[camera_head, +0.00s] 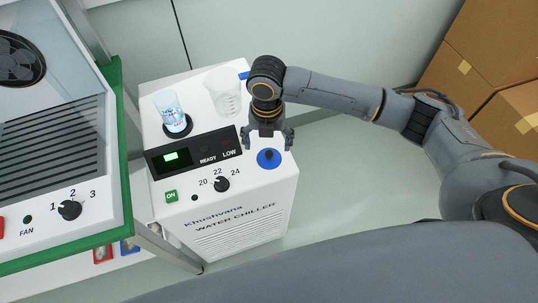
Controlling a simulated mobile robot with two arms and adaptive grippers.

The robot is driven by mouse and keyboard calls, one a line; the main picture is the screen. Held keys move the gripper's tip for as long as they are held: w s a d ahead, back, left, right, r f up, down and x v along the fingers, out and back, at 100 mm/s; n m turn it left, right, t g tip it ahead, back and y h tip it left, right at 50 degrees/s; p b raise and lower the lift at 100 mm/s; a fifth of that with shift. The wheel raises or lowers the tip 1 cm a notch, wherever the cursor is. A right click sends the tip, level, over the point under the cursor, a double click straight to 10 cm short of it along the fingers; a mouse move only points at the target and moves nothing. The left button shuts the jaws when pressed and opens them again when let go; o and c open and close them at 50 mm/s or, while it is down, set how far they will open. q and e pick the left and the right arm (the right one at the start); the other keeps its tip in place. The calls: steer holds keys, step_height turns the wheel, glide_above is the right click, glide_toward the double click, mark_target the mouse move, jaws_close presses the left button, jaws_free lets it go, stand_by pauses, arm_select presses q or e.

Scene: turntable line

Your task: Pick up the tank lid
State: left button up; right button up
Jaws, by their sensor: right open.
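The tank lid (269,159) is a round blue disc with a dark knob in its middle. It lies on the top of the white water chiller (245,225), near its front right corner. My right gripper (268,146) points down just above and behind the lid, with its fingers apart. It looks empty, and I cannot tell whether the fingers touch the knob. My left gripper is out of view.
A clear measuring jug (224,92) stands on the chiller behind my right gripper. A clear cup (170,107) stands on a dark round pad at the left. A green-edged machine (118,150) flanks the chiller. Cardboard boxes (490,50) stand at the right.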

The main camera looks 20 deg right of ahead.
mark_target(269, 153)
steer(key=f, duration=0.2)
steer(key=shift+s+d+f, duration=0.2)
steer(key=shift+s+f, duration=0.1)
steer(key=shift+f, duration=0.65)
jaws_close()
